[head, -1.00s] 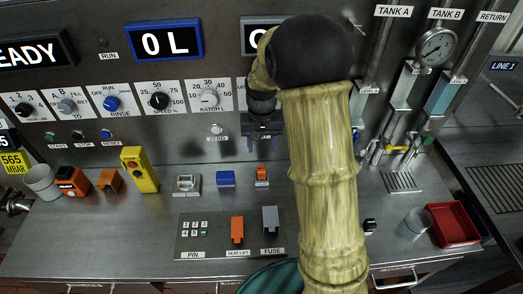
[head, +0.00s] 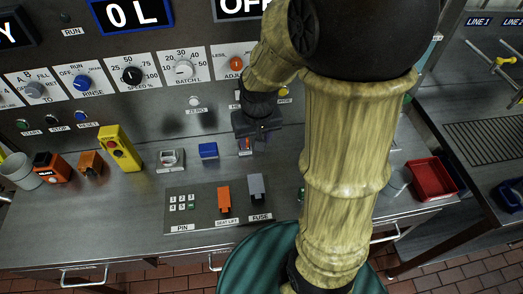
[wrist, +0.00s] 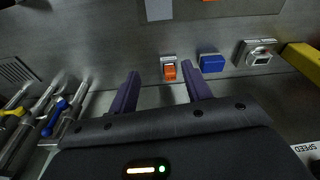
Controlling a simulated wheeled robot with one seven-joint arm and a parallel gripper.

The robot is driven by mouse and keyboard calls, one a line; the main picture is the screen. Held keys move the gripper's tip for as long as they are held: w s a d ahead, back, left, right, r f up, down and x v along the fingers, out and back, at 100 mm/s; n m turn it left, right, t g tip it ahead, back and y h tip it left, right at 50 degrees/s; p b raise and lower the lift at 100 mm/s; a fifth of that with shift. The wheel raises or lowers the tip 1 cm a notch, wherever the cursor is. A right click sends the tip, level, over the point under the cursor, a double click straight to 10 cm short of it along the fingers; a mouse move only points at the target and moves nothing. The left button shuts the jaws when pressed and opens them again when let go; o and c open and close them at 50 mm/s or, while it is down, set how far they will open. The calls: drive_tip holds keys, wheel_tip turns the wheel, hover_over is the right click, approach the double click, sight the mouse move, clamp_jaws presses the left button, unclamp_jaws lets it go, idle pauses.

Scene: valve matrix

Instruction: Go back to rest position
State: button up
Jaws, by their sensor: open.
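My gripper (head: 258,138) hangs from my bent arm in front of the panel, above the back of the steel bench. In the wrist view my gripper (wrist: 160,76) shows two dark purple fingers spread apart with nothing between them. A small orange switch (wrist: 170,72) on a pale base lies beyond the fingers, between their tips in that picture. The same orange switch (head: 246,150) shows just below my gripper in the head view, partly covered. I cannot tell the exact gap; no contact is visible.
A blue block (head: 208,151), a yellow pendant box (head: 118,147) and a keypad (head: 182,202) with orange and grey covers sit on the bench. A red tray (head: 432,178) is at right. Panel knobs, such as the rinse knob (head: 82,83), stand close behind. My arm hides the middle right.

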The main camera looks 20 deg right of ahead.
drive_tip(key=shift+n+t, duration=0.3)
drive_tip(key=shift+n, duration=0.1)
drive_tip(key=s, duration=0.5)
drive_tip(key=shift+s+f, duration=0.1)
drive_tip(key=shift+s, duration=0.15)
idle(1.3)
